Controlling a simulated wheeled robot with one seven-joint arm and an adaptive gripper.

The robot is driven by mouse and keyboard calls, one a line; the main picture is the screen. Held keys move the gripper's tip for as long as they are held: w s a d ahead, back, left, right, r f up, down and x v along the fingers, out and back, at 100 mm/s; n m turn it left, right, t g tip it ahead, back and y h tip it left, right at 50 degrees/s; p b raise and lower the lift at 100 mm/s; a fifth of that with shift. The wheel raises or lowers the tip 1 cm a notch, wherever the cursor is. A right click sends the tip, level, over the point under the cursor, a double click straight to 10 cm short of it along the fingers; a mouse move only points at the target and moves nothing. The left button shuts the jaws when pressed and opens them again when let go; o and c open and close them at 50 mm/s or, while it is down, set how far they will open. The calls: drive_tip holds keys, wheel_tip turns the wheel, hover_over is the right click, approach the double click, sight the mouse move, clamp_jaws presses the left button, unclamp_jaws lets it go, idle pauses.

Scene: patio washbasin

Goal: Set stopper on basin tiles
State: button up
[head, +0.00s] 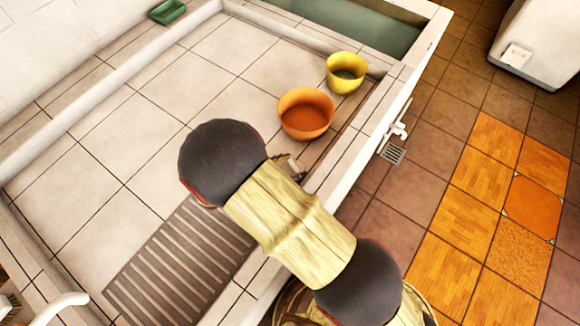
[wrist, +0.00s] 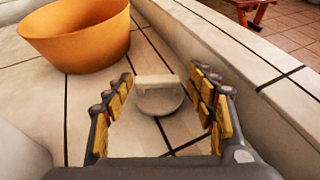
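The stopper (wrist: 160,102), a pale grey disc with a bar-like grip on top, shows in the wrist view between and just beyond my fingertips. It appears to rest on the pale basin tiles (wrist: 92,105), though the exact contact is unclear. My gripper (wrist: 160,80) is open, with one finger on each side of the stopper and a visible gap on both sides. In the head view my arm mostly hides the gripper, and I cannot make out the stopper there. The tiled basin floor (head: 130,130) spreads to the left of my arm.
An orange bowl (head: 306,115) stands on the tiles close to my gripper, also in the wrist view (wrist: 80,38). A yellow bowl (head: 346,73) stands behind it. The raised basin rim (head: 345,160) runs along the right. A slatted grate (head: 180,262) lies at the front.

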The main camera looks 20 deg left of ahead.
drive_tip(key=shift+o, duration=0.9)
drive_tip(key=shift+r, duration=0.2)
drive_tip(key=p+v, duration=0.3)
drive_tip(key=v, duration=0.9)
drive_tip(key=shift+w, duration=0.1)
drive_tip(key=w+d+r+m+g+y, duration=0.1)
drive_tip(key=w+d+r+m+g, duration=0.3)
drive_tip(key=d+r+m, duration=0.5)
drive_tip(key=w+d+r+m+g+y, duration=0.2)
drive_tip(key=w+d+r+m+g, duration=0.25)
drive_tip(key=d+r, duration=0.75)
drive_tip(key=s+d+r+m+t+y, duration=0.1)
drive_tip(key=s+d+r+m, duration=0.4)
drive_tip(key=d, duration=0.5)
drive_tip(key=s+d+r+m+t+y, duration=0.2)
drive_tip(key=s+d+r+m+y, duration=0.2)
drive_tip(key=d+m, duration=0.5)
drive_tip(key=shift+s+d+r+m+y, duration=0.35)
drive_tip(key=shift+s+d+r, duration=0.25)
drive_tip(key=shift+s+r, duration=0.25)
